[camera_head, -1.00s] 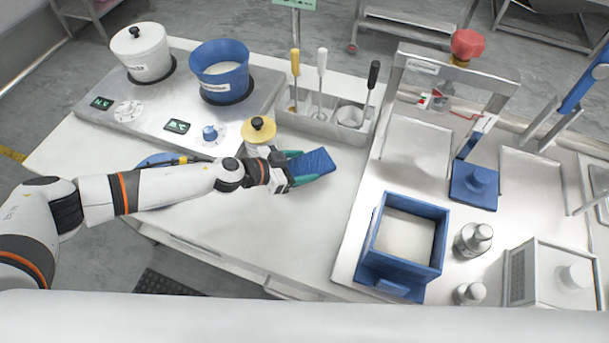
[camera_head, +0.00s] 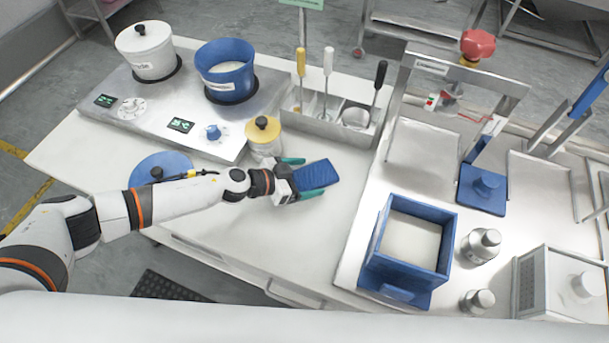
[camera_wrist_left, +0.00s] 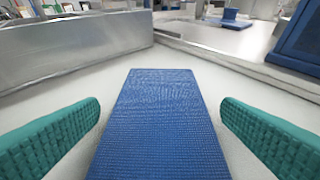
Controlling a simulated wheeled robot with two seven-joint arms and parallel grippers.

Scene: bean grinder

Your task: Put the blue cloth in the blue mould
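The blue cloth (camera_head: 316,174) is a flat rectangular pad over the white table, left of the blue mould. My left gripper (camera_head: 308,177) has its teal fingers on either side of the cloth. In the left wrist view, the cloth (camera_wrist_left: 160,125) lies between the spread fingers (camera_wrist_left: 160,118), with a pale gap on each side. I cannot tell whether it touches the table. The blue mould (camera_head: 449,246) is an open square box with a pale inside, on the metal tray to the right. My right gripper is not in view.
A yellow-lidded jar (camera_head: 264,134) stands just behind the left gripper. A metal tool holder (camera_head: 300,104) with several handles is at the back. A blue press plate (camera_head: 482,203) and metal weights (camera_head: 481,246) stand near the mould. The table between cloth and mould is clear.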

